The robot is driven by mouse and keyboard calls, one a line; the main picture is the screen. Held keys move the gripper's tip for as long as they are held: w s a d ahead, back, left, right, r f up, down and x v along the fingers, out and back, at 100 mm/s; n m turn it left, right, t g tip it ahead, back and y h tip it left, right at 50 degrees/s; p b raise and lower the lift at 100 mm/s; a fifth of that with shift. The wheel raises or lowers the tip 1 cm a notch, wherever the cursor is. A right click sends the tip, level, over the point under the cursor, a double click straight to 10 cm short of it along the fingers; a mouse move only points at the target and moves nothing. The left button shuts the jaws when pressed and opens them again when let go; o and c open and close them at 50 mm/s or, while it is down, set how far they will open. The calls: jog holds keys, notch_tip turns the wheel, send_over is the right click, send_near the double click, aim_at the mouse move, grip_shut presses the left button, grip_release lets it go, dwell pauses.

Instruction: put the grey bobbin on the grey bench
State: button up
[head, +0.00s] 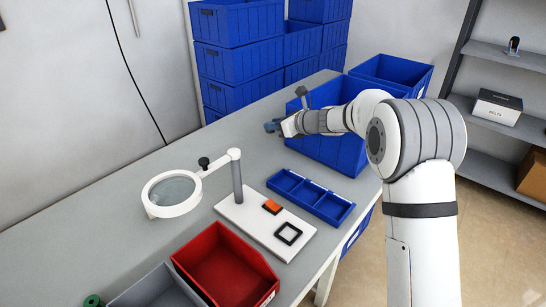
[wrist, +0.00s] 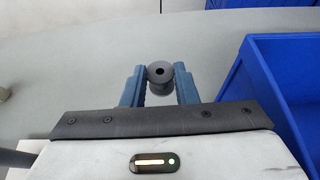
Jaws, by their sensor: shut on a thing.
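The grey bobbin (wrist: 160,73) shows in the wrist view, end-on with a dark centre hole, between the two blue fingers. My gripper (wrist: 160,88) is shut on it. In the head view my gripper (head: 272,126) is over the far part of the grey bench (head: 120,190), left of a large blue bin; the bobbin cannot be made out there. The bench also fills much of the wrist view (wrist: 60,60). I cannot tell whether the bobbin touches the bench.
A large blue bin (head: 345,155) stands right of my gripper. A magnifier (head: 172,212) on a white base, a blue divided tray (head: 311,198), a red bin (head: 225,265) and a green item (head: 93,300) are nearer. The bench left of my gripper is clear.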

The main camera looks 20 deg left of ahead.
aim_at(272, 158)
jog(key=shift+w+a+f, duration=0.15)
jog(key=shift+a+f, duration=0.2)
jog(key=f+b, duration=0.1)
jog(key=f, duration=0.3)
jog(key=f+b, duration=0.1)
jog(key=f, duration=0.4)
jog(key=shift+a+b, duration=0.2)
jog(key=shift+b, duration=0.15)
jog(key=shift+f, duration=0.2)
jog(key=o, duration=0.9)
jog(key=shift+r, duration=0.1)
